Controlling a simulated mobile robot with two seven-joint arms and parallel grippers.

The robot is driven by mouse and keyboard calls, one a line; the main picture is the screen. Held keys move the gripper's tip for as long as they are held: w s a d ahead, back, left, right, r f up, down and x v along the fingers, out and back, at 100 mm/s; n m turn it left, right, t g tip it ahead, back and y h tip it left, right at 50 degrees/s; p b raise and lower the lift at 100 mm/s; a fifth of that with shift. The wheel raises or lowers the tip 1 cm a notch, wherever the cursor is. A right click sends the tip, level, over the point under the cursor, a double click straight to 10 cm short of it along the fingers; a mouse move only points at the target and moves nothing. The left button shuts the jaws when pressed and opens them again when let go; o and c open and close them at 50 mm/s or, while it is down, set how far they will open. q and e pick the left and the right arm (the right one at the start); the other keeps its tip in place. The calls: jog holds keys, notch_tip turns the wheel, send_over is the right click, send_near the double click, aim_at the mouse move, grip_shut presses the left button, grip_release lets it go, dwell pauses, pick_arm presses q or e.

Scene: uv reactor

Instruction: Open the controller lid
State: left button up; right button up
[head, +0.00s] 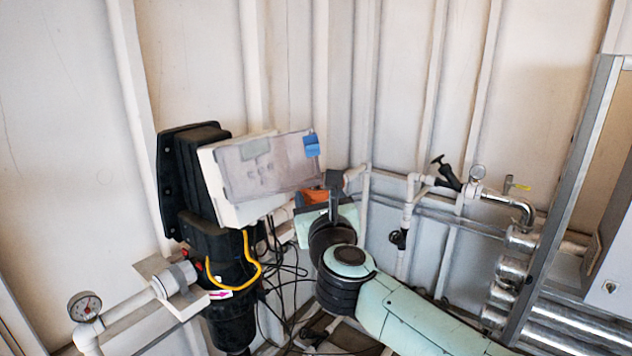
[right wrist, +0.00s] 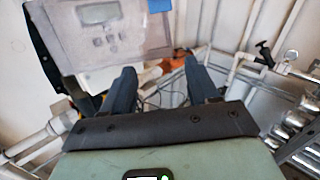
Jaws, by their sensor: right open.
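The controller is a white box (head: 238,212) mounted on a black housing at the left of the head view. Its grey translucent lid (head: 265,180) covers its front and reaches past the box's right side; I cannot tell whether it stands ajar. A blue tab (head: 311,145) is on the lid's upper right corner. My right gripper (head: 333,178) is just right of and below the lid, apart from it in the picture. In the right wrist view the gripper (right wrist: 160,82) is open and empty, below the lid (right wrist: 100,45) and blue tab (right wrist: 160,5). My left gripper is out of view.
A black reactor body (head: 232,310) with a yellow cable (head: 256,272) stands under the controller. Dark loose cables hang beside it. A pressure gauge (head: 84,306) sits at lower left. White pipes, a valve (head: 447,174) and a metal frame (head: 568,200) are to the right.

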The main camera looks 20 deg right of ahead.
aim_at(315, 185)
jog(key=w, duration=0.3)
jog(key=w+p, duration=0.1)
jog(key=shift+w+d, duration=0.15)
jog(key=shift+d, duration=0.1)
grip_shut()
